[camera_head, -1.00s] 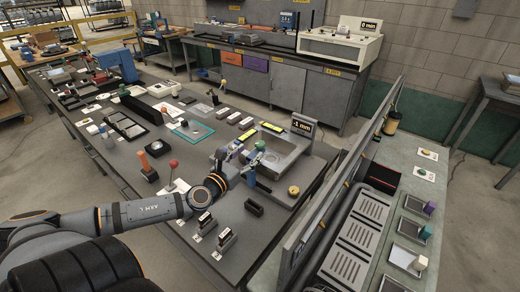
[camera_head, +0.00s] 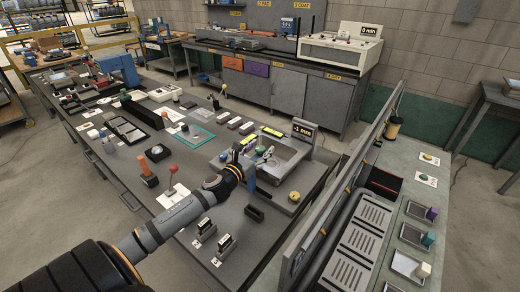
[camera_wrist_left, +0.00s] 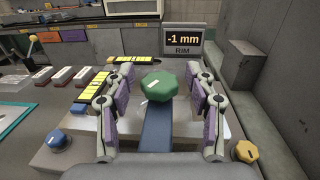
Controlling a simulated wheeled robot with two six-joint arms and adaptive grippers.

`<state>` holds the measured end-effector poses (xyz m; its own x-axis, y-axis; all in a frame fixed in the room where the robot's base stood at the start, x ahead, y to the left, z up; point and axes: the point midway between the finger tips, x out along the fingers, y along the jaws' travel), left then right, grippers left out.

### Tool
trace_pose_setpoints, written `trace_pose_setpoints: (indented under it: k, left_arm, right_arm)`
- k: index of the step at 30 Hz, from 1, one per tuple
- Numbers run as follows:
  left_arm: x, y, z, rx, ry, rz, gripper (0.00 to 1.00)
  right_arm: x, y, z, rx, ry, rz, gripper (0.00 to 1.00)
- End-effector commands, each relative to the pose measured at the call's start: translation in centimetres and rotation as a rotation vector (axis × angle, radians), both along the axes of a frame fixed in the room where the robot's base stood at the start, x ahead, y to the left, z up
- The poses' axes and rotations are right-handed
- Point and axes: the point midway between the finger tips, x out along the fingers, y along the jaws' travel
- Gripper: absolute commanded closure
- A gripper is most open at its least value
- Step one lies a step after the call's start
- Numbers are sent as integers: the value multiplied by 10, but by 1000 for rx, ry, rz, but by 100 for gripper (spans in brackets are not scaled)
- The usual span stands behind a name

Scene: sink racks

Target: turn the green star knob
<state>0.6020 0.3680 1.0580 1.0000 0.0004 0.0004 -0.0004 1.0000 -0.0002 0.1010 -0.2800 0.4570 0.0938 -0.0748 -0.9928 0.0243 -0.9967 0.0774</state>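The green star knob (camera_wrist_left: 160,86) has lobed edges and a pale mark, and sits above a blue strip in the wrist view. It shows small in the head view (camera_head: 261,150), partly behind my gripper. My left gripper (camera_wrist_left: 161,78) is open, with one purple-padded finger on each side of the knob. A gap shows on both sides in the wrist view, so the fingers look apart from it. The head view shows the left gripper (camera_head: 252,158) at the metal fixture. My right gripper is not in view.
A display reading -1 mm (camera_wrist_left: 184,44) stands behind the knob. A yellow knob (camera_wrist_left: 244,151) is at the right, a blue knob (camera_wrist_left: 56,139) at the left. Yellow-and-black bars (camera_wrist_left: 92,92) lie left of the fingers. A tall panel (camera_head: 345,175) borders the bench's right side.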

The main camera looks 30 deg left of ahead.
Motion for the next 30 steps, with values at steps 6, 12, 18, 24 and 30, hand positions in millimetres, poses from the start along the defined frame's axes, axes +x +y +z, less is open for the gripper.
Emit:
trace_pose_setpoints:
  k: [6,12,18,24,30]
  left_arm:
    - [0,0,0,0,0,0,78]
    - [0,0,0,0,1,0,98]
    - [0,0,0,-4,0,26,98]
    - [0,-1,1,-8,0,123,98]
    - [0,-2,0,-10,1,291,98]
  right_arm:
    - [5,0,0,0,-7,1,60]
    - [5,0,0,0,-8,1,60]
    - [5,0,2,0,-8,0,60]
    - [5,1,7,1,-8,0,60]
    - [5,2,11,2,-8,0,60]
